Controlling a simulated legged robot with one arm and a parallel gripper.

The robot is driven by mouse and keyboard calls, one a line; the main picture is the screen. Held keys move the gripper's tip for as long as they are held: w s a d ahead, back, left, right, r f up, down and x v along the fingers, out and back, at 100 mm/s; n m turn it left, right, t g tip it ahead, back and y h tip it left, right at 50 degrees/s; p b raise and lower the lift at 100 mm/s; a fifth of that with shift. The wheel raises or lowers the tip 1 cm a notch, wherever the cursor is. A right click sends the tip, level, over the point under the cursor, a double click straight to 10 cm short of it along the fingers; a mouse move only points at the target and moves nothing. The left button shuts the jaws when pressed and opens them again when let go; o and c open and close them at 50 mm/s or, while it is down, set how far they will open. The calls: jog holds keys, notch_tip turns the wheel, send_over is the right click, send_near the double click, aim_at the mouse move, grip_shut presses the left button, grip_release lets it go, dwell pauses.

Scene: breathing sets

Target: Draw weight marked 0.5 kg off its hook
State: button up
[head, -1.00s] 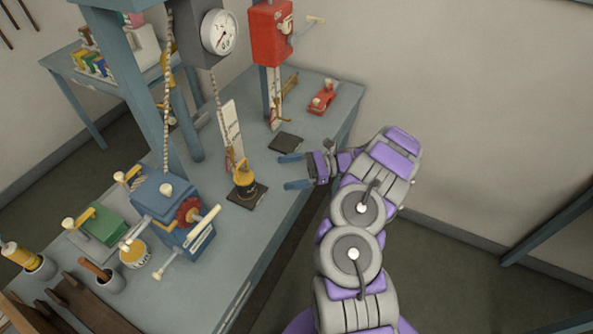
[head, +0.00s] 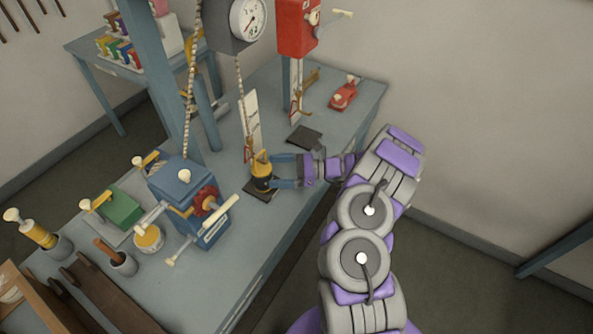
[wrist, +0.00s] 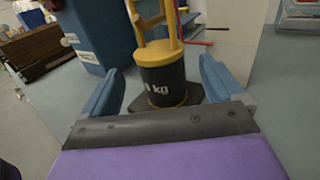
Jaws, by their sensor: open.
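A black weight with a yellow top and handle (head: 261,178) stands upright at a dark square pad (head: 258,194). In the wrist view the weight (wrist: 164,84) shows part of a white "kg" mark; I cannot read its number clearly. My gripper (head: 280,169) is open and level with the weight's side. In the wrist view its blue fingers (wrist: 168,88) lie left and right of the weight, with gaps on both sides. A rope hangs from the dial scale (head: 249,18) down to the weight's handle; the hook itself is too small to make out.
A blue winch box (head: 180,205) with cranks stands left of the weight. A white upright board (head: 250,125) is behind it. A second dark pad (head: 304,137), a red device (head: 344,95) and a red box (head: 297,30) are farther back. The bench's right edge runs under my arm.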

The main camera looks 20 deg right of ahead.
aim_at(260, 168)
jog(key=shift+b+x, duration=0.4)
jog(key=shift+x, duration=2.45)
jog(key=shift+c, duration=0.2)
jog(key=c, duration=1.4)
jog(key=shift+w, duration=0.1)
jog(key=shift+r, duration=0.2)
jog(key=shift+d, duration=0.15)
jog(key=shift+s+d+p, duration=0.55)
jog(key=shift+s+d, duration=0.15)
jog(key=shift+s, duration=0.3)
jog(key=shift+s+d+p, duration=0.6)
jog(key=shift+s+d, duration=0.1)
jog(key=shift+s, duration=0.3)
jog(key=shift+s+d+p, duration=0.55)
jog(key=shift+s+d, duration=0.15)
jog(key=shift+s, duration=0.35)
jog(key=shift+r, duration=0.1)
jog(key=shift+s+d+r+p, duration=0.45)
jog(key=shift+s+r+p, duration=0.15)
jog(key=shift+r+p, duration=0.15)
jog(key=shift+s+d+r+p, duration=0.45)
jog(key=shift+s+r+p, duration=0.2)
jog(key=shift+r+p, duration=0.1)
